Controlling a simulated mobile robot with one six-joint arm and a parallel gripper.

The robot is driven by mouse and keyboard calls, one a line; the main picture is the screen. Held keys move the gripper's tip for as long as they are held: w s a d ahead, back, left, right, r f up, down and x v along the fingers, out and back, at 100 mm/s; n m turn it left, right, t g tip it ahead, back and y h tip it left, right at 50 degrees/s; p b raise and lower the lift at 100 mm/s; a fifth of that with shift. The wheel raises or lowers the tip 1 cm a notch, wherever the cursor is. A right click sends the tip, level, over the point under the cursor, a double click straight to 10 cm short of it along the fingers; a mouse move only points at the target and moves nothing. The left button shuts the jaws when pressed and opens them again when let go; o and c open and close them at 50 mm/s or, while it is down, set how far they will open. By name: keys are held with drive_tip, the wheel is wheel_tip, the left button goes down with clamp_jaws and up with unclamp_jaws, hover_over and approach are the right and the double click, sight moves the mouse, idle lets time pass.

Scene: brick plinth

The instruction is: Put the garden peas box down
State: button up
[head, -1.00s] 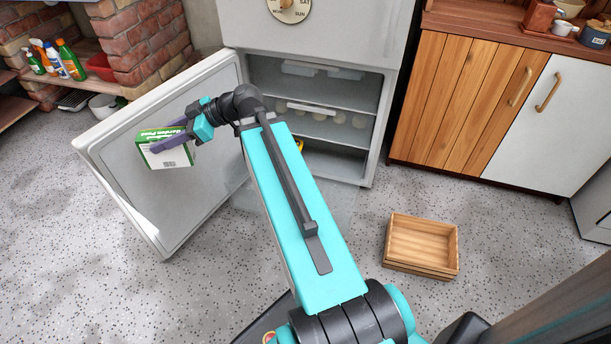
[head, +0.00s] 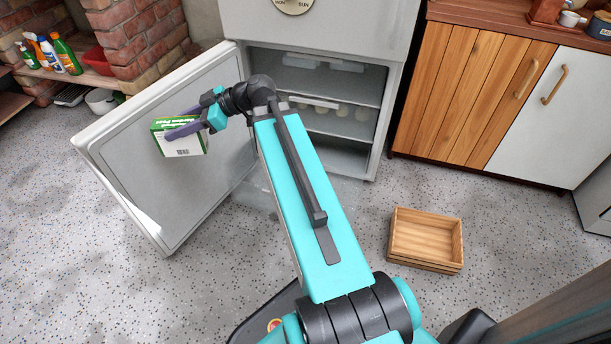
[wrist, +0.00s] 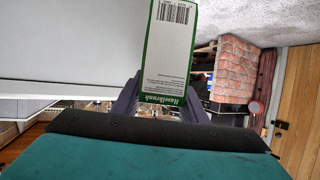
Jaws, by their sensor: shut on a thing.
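The garden peas box (head: 183,147) is a green and white carton in the head view, up in the air in front of the open fridge door. In the wrist view the box (wrist: 168,50) shows a white face with a barcode and green edges. My gripper (head: 180,131) is shut on the box, with its purple fingers along the sides. In the wrist view the gripper (wrist: 160,98) fingers sit at either side of the box's near end.
The fridge door (head: 150,205) stands open at left, and the open fridge (head: 335,95) has shelves with several pale items. A wooden crate (head: 425,262) lies on the speckled floor at right, apparently empty. Cabinets (head: 475,95) stand at right; bottles (head: 68,58) stand on a brick-sided shelf at left.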

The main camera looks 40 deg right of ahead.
drive_tip(key=d+f+m+t+h+b, duration=0.1)
drive_tip(key=d+f, duration=0.7)
drive_tip(key=d, duration=0.5)
drive_tip(key=s+d+f+m+t+h+b, duration=0.1)
drive_tip(key=s+d+f, duration=0.3)
drive_tip(key=d+f, duration=0.3)
drive_tip(key=s+d+f+m+b, duration=0.1)
drive_tip(key=s+d+f, duration=0.4)
drive_tip(key=d, duration=0.9)
drive_tip(key=s+d+f+m+t+h+b, duration=0.1)
drive_tip(key=s+d+f, duration=0.3)
drive_tip(key=d+f, duration=0.6)
drive_tip(key=shift+s+d+f+t+h+b, duration=0.15)
drive_tip(key=shift+s+d+t+h+b, duration=0.2)
drive_tip(key=shift+b, duration=0.2)
drive_tip(key=shift+a, duration=0.1)
drive_tip(key=shift+f+b, duration=1.05)
drive_tip(key=shift+f, duration=1.45)
wheel_tip(320, 180, down, 5)
drive_tip(key=shift+b, duration=1.15)
